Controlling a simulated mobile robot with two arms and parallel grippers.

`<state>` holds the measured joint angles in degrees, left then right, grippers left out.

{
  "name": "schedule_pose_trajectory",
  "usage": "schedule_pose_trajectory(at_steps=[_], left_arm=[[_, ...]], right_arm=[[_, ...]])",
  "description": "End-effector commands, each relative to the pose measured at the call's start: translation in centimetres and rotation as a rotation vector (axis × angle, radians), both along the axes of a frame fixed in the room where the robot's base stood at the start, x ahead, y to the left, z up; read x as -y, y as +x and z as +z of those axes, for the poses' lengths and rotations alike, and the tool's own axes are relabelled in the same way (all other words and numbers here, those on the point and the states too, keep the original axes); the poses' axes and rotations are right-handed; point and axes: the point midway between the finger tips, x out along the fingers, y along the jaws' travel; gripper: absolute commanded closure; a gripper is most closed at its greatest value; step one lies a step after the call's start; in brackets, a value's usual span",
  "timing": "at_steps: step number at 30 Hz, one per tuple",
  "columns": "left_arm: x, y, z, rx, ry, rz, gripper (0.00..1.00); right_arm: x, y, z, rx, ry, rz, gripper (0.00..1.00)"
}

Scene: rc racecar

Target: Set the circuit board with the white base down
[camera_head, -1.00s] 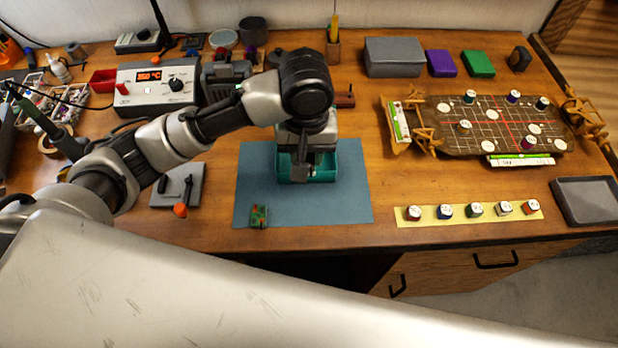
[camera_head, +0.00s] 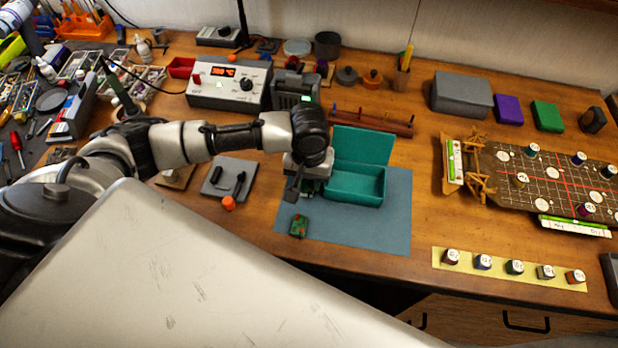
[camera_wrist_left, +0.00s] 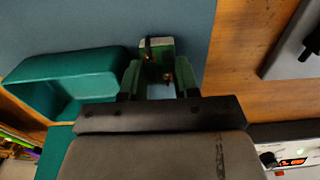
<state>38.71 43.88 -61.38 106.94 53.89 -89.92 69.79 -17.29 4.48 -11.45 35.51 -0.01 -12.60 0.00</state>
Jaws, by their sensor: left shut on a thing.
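My left gripper (camera_head: 300,186) is over the left part of the blue-grey mat (camera_head: 385,222), beside the open teal box (camera_head: 356,184). In the left wrist view, the gripper (camera_wrist_left: 158,80) is shut on a small green circuit board with a whitish edge (camera_wrist_left: 157,46). The fingers hide much of this board, and I cannot tell whether it touches the mat. The teal box also shows at the left of the wrist view (camera_wrist_left: 62,85). My right gripper is not in view.
A grey pad with black tools (camera_head: 229,178) and an orange knob (camera_head: 228,203) lie left of the mat. A soldering station (camera_head: 229,84) and a wooden rack (camera_head: 372,121) stand behind. The mat's right part is clear.

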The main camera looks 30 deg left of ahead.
Motion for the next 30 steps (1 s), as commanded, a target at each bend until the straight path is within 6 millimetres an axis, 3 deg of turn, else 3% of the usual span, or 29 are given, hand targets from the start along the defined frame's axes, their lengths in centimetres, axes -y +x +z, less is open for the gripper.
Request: schedule_pose_trajectory(at_steps=[4,14,15,16,26,30], left_arm=[[0.0,0.0,-1.1,0.001,0.0,0.0,0.92],[0.0,0.0,-1.4,0.001,-0.001,0.001,0.92],[0.0,0.0,-1.4,0.002,0.0,0.001,0.65],[0.0,0.0,-1.4,0.002,0.0,0.001,0.6],[0.0,0.1,-1.2,0.003,0.0,0.0,0.59],[0.1,0.1,0.4,0.005,-0.002,0.0,0.59]], right_arm=[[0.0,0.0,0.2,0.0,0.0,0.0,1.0],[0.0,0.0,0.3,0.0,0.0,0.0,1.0],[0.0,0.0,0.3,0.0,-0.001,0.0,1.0],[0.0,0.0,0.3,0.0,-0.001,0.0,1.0],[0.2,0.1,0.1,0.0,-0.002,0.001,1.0],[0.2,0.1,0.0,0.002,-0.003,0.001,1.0]])
